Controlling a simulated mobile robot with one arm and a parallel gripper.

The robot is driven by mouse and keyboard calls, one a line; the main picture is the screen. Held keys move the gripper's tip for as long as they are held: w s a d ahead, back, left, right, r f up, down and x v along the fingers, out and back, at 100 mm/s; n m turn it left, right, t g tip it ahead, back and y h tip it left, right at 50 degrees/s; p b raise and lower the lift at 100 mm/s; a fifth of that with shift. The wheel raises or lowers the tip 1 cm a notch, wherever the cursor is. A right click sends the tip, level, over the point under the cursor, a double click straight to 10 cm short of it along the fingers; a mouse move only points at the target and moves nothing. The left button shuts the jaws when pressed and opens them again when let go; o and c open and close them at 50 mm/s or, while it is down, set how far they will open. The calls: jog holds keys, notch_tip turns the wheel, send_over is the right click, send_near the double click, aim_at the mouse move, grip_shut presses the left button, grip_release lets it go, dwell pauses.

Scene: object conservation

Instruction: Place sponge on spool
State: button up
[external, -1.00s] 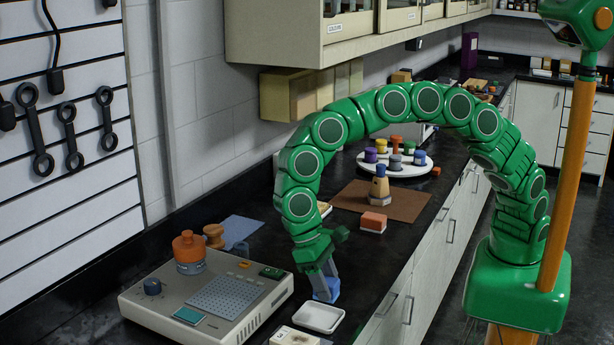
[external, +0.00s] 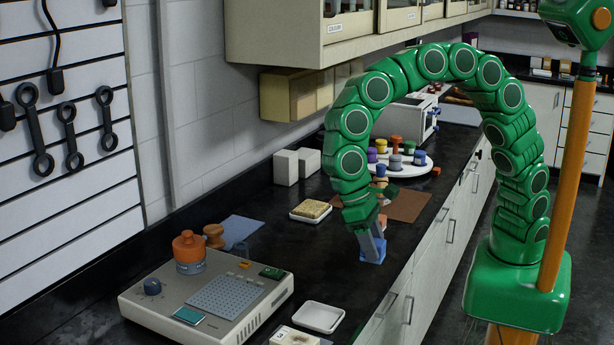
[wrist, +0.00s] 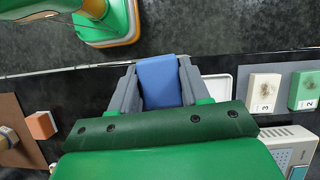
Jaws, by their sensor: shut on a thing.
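My gripper (external: 373,243) is shut on a blue block (external: 373,254), which looks like the sponge, held over the dark counter. In the wrist view the blue block (wrist: 160,80) sits between the two grey fingers. Another wooden piece with a blue top (external: 381,171) stands on the brown mat, partly hidden by my arm. I cannot tell for certain which one is the spool.
The grey device (external: 165,298) and an empty white tray (external: 320,317) are at the near end. A dish with a tan slab (external: 311,209) lies left of my arm. A round white stand (external: 412,167) holds several coloured jars. Counter between the tray and my gripper is clear.

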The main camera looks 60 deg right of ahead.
jog(key=shift+s+d+r, duration=0.25)
jog(key=shift+d, duration=0.1)
jog(key=w+a+m+y, duration=0.1)
jog(key=w+a+m, duration=0.1)
jog(key=w, duration=0.4)
jog(key=w+a+m+y, duration=0.1)
jog(key=w+a+m, duration=0.15)
jog(key=w, duration=0.45)
jog(key=m+t+y, duration=0.3)
jog(key=m+t, duration=0.1)
jog(key=m, duration=1)
send_over(210, 231)
jog(key=s, duration=0.1)
jog(key=shift+d+f, duration=0.15)
jog(key=shift+f, duration=0.45)
jog(key=shift+d+f, duration=0.15)
jog(key=shift+f, duration=0.4)
jog(key=shift+w+d+f+t, duration=0.2)
jog(key=shift+w+d+t, duration=0.1)
jog(key=shift+w+d, duration=0.15)
jog(key=shift+f, duration=0.1)
jog(key=shift+f, duration=2.25)
jog(key=shift+f, duration=0.15)
